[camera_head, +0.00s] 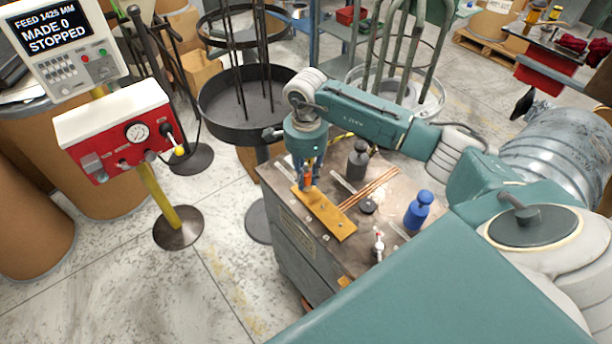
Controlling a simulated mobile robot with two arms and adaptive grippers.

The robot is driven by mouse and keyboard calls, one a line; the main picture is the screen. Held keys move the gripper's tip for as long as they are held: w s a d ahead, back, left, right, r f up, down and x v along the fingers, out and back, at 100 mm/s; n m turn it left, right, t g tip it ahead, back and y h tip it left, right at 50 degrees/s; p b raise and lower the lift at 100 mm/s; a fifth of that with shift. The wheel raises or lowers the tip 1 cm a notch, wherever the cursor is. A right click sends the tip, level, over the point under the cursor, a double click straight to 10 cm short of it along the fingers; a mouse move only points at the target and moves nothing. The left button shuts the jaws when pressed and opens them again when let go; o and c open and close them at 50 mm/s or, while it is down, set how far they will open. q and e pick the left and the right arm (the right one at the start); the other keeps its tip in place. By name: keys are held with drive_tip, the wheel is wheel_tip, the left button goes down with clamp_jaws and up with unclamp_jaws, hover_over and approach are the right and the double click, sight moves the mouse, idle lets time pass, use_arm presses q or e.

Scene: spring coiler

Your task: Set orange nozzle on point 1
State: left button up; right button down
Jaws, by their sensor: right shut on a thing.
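My right gripper (308,182) points down over the near left part of the grey cabinet top and is shut. A small orange piece, seemingly the orange nozzle (307,172), shows between its fingers; the fingers hide much of it. Just below the fingertips lies a flat yellow-orange plate (330,217) with holes. I cannot tell whether the held piece touches the plate. No mark for point 1 is readable. My left gripper is not in view.
On the cabinet top (348,262) stand a dark bottle (357,162), a blue bottle (418,211) and a small red-and-white item (379,246). Copper rods (372,187) and a dark round cap (368,206) lie between them. A red control box (120,130) stands left.

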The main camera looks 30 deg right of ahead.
drive_tip(key=shift+f+b, duration=0.55)
drive_tip(key=shift+f, duration=0.05)
idle(0.7)
drive_tip(key=c, duration=1.4)
unclamp_jaws()
drive_tip(key=shift+c, duration=0.2)
drive_tip(key=shift+r, duration=0.1)
wheel_tip(320, 180, up, 12)
drive_tip(key=shift+f, duration=0.2)
wheel_tip(320, 180, up, 13)
drive_tip(key=p, duration=0.8)
drive_tip(key=shift+r, duration=0.15)
